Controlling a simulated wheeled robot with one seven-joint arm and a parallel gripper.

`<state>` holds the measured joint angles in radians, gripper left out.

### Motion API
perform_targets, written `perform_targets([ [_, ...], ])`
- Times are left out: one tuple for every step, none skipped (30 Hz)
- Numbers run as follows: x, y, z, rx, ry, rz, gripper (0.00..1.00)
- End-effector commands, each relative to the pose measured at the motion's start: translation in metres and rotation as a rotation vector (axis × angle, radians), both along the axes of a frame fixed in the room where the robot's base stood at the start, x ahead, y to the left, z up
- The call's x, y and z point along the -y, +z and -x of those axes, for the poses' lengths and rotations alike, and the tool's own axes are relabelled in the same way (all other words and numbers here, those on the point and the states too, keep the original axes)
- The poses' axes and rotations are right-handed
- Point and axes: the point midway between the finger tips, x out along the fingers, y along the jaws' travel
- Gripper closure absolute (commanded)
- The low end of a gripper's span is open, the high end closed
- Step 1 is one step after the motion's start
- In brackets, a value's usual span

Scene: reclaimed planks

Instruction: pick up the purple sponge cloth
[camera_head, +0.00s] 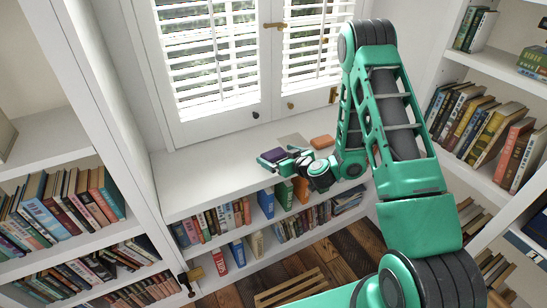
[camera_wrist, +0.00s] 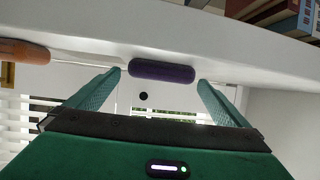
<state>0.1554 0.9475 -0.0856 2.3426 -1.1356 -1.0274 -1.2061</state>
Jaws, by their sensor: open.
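The purple sponge cloth (camera_head: 272,155) is on the white window-seat shelf, right by my gripper (camera_head: 280,159) in the head view. In the wrist view the purple cloth (camera_wrist: 162,71) is a rounded dark purple bar. It shows between the tips of my gripper (camera_wrist: 160,77), with a gap on each side. The two green fingers are spread apart and hold nothing. The fingers and hand partly hide the cloth in the head view, and I cannot tell how deep it lies between them.
An orange sponge-like piece (camera_head: 322,141) lies to the right on the white shelf (camera_head: 205,181), and a flat grey piece (camera_head: 291,139) lies behind my gripper. Bookshelves flank both sides, and shuttered windows (camera_head: 208,58) stand behind. The shelf's left part is clear.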

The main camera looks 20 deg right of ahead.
Motion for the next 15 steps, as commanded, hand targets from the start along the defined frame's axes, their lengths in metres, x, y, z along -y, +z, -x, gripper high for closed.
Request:
perform_targets([
  [-0.004,0.000,-0.006,0.004,0.004,0.003,0.00],
  [-0.004,-0.002,-0.009,0.003,0.003,0.001,0.00],
  [-0.005,-0.004,-0.012,0.002,0.003,0.001,0.00],
  [-0.006,-0.005,-0.015,0.002,0.003,0.001,0.00],
  [-0.006,-0.006,-0.017,0.003,0.002,0.002,0.00],
  [-0.007,-0.007,-0.019,0.002,0.001,0.001,0.00],
  [-0.007,-0.008,-0.020,0.002,0.000,0.000,0.00],
  [-0.007,-0.008,-0.021,0.002,0.000,0.002,0.00],
  [-0.007,-0.008,-0.022,0.002,-0.001,0.002,0.00],
  [-0.007,-0.009,-0.022,0.001,-0.001,0.001,0.00],
  [-0.007,-0.009,-0.022,0.001,-0.002,0.000,0.00],
  [-0.007,-0.009,-0.022,0.001,-0.002,0.000,0.00],
  [-0.007,-0.009,-0.022,0.001,-0.002,0.000,0.00],
  [-0.007,-0.009,-0.022,0.001,-0.002,0.000,0.00],
  [-0.007,-0.009,-0.022,0.001,-0.002,0.000,0.00],
])
